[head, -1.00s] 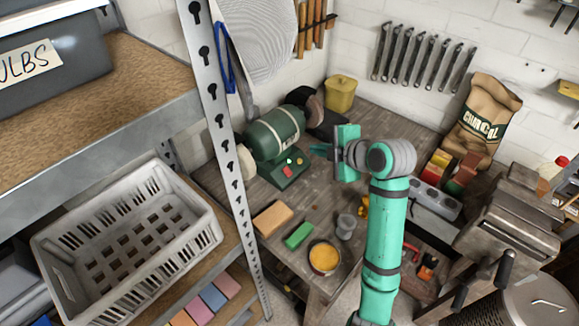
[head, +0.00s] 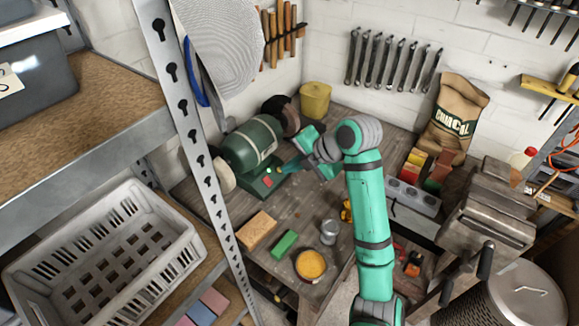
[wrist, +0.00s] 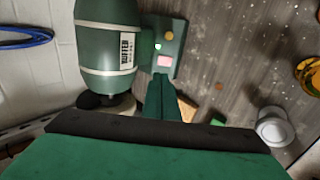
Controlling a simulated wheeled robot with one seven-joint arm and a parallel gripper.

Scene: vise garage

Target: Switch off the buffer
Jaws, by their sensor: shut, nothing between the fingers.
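The buffer (head: 250,143) is a dark green motor with a pale band and a wheel at each end, on the bench by the left wall. Its control base (head: 262,186) carries small buttons on the side toward my gripper. In the wrist view the buffer (wrist: 107,40) shows its label, and a pinkish-red button (wrist: 164,61) sits on the base near a whitish one and a small yellowish one. My gripper (head: 285,170) is shut and empty, pointing at the base. In the wrist view its fingertips (wrist: 161,78) end just short of the pinkish-red button; contact cannot be told.
A tan block (head: 257,229), a green block (head: 285,243), an orange-filled tin (head: 311,265) and a grey cup (head: 329,232) stand on the bench in front. A perforated shelf post (head: 195,150) rises at left. A yellow bin (head: 315,98) stands behind.

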